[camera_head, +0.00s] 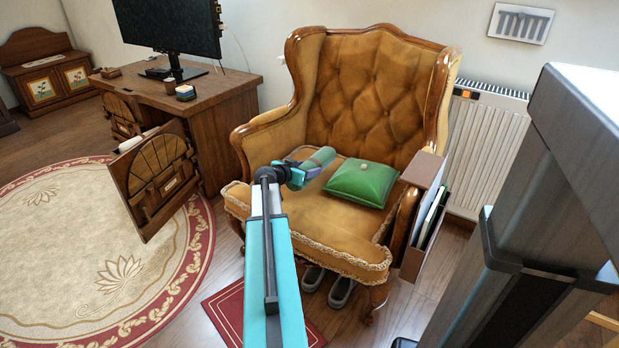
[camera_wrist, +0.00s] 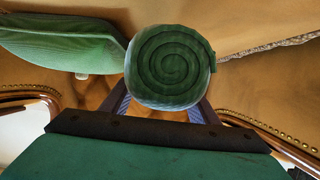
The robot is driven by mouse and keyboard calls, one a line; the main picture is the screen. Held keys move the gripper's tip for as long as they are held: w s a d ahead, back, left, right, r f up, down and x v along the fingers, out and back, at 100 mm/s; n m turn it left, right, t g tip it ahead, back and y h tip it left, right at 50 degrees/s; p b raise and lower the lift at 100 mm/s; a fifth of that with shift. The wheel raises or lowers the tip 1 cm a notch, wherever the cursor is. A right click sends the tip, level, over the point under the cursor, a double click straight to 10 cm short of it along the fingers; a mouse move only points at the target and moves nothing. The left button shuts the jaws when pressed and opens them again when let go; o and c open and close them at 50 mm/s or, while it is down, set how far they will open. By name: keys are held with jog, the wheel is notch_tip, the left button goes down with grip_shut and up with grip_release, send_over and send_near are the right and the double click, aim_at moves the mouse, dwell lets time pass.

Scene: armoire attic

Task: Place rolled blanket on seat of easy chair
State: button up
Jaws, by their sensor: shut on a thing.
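The rolled blanket (camera_head: 319,160) is a green roll over the left rear part of the easy chair's seat. Its spiral end faces the camera in the wrist view (camera_wrist: 170,62). My gripper (camera_head: 300,174) is shut on the roll; its fingers (camera_wrist: 168,104) reach to both sides of it in the wrist view. The easy chair (camera_head: 372,88) is tan with a tufted back and a carved wooden frame. Its seat (camera_head: 312,220) is bare at the front. I cannot tell whether the roll touches the seat.
A green cushion (camera_head: 362,183) lies on the seat to the right of the roll. A brown side pocket (camera_head: 424,215) with papers hangs at the right armrest. A desk (camera_head: 225,88) with an open carved door (camera_head: 156,178) stands left. A radiator (camera_head: 484,145) is behind right.

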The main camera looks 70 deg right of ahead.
jog(key=shift+s+d, duration=0.25)
jog(key=shift+d, duration=0.2)
jog(key=shift+f+b, duration=0.7)
jog(key=shift+f, duration=1.05)
jog(key=o, duration=1.3)
jog(key=shift+a, duration=0.2)
